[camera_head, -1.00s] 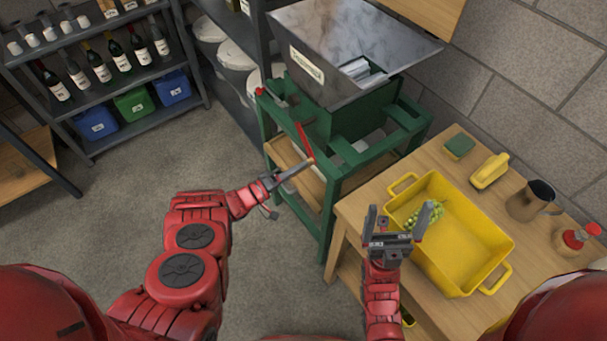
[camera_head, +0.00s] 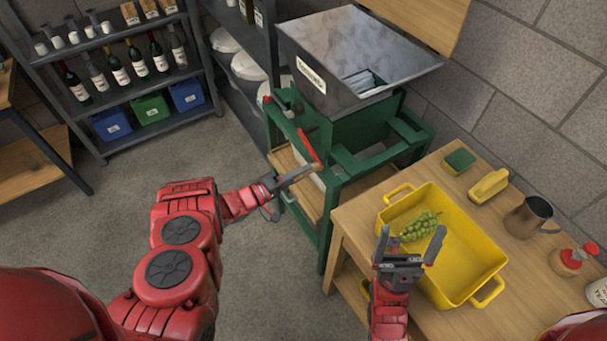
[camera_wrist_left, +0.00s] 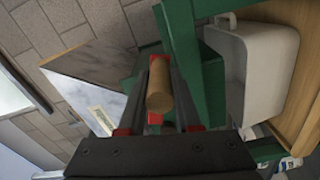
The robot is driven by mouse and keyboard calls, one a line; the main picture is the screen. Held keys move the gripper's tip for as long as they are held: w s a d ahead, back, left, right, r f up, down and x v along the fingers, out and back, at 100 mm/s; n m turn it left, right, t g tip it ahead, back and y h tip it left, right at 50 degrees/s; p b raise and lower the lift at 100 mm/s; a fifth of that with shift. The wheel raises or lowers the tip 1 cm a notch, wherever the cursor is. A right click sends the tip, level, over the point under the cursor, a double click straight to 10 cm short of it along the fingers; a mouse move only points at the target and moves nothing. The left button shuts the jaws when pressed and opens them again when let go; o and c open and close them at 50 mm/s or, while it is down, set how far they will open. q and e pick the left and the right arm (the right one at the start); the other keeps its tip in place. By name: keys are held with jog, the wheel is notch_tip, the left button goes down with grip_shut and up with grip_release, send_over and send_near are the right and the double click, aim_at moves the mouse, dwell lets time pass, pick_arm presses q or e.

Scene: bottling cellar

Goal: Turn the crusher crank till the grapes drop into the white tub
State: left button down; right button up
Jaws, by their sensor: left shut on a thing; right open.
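The green crusher (camera_head: 388,151) has a grey metal hopper (camera_head: 345,50) on top; I see no grapes in its opening. Its red crank arm (camera_head: 309,146) is on the near side. My left gripper (camera_head: 288,181) is shut on the crank's wooden handle (camera_wrist_left: 159,88), which sits between its fingers in the left wrist view. The white tub (camera_wrist_left: 283,62) stands low within the green frame and looks empty where visible; it is mostly hidden in the head view. A green grape bunch (camera_head: 420,226) lies in the yellow crate (camera_head: 462,290). My right gripper (camera_head: 410,246) is open and empty over the crate's near left side.
The wooden table (camera_head: 350,222) also holds a green sponge (camera_head: 459,160), a yellow brush-like item (camera_head: 488,186), a metal jug (camera_head: 531,217) and a red-capped jar (camera_head: 568,260). Bottle shelves (camera_head: 125,75) stand at the back left. The floor left of the crusher is clear.

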pick_arm(q)
jog(key=shift+s+d+r, duration=0.1)
dwell(0.5)
jog(key=c, duration=0.6)
grip_release()
jog(key=v, duration=1.7)
jog(key=shift+s+a+b, duration=0.15)
jog(key=shift+a+b, duration=0.05)
jog(key=shift+b, duration=0.1)
